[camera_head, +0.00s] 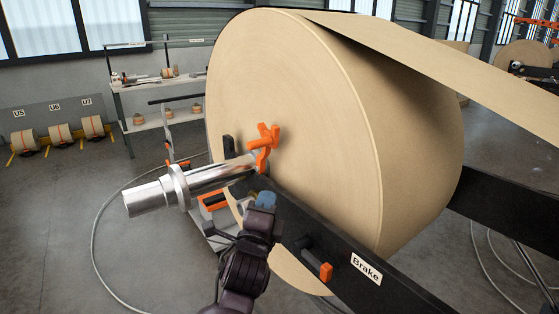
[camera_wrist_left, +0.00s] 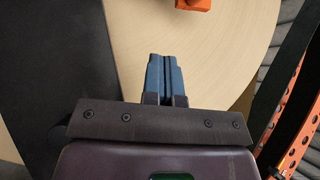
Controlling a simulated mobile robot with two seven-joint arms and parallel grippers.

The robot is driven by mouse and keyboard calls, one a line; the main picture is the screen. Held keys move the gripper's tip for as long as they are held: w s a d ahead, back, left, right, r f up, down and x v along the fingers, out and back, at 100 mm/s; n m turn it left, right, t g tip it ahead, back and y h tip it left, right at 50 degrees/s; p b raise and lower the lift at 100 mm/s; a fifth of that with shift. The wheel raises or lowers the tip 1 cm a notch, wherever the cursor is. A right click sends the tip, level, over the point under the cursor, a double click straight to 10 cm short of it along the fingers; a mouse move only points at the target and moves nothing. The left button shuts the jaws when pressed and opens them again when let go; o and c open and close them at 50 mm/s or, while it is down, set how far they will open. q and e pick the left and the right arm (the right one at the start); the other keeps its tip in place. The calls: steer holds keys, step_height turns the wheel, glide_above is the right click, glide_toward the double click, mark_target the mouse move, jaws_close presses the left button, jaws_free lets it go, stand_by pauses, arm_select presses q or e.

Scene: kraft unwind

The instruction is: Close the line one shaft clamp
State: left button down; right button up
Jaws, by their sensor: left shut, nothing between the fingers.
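A large brown paper roll (camera_head: 300,110) hangs on a shiny metal shaft (camera_head: 200,179). An orange handle piece (camera_head: 264,143), which looks like part of the shaft clamp, stands at the shaft near the roll's face. A black upright piece (camera_head: 228,146) is beside it. My left gripper (camera_head: 266,199) is just below the orange piece, its blue fingers together and empty. In the left wrist view the shut fingers (camera_wrist_left: 165,75) point at the roll's face, and an orange part (camera_wrist_left: 194,4) shows beyond them at the top edge, apart. My right gripper is not in view.
A black beam (camera_head: 330,250) with a "Brake" label and an orange-tipped lever (camera_head: 326,271) runs down to the right, close to my left arm. A paper web (camera_head: 440,60) leaves the roll's top. Shelves (camera_head: 160,100) and small rolls (camera_head: 60,134) stand farther left.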

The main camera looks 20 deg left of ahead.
arm_select(q)
steer(key=m, duration=0.1)
glide_toward(269, 149)
steer(key=w+d, duration=0.2)
steer(key=w, duration=0.2)
steer(key=shift+w+a+r+m, duration=0.15)
steer(key=shift+w+a+r, duration=0.3)
steer(key=shift+w+a, duration=0.15)
steer(key=shift+w+a+r+m, duration=0.15)
steer(key=shift+w+a+r, duration=0.25)
steer(key=shift+w+a, duration=0.2)
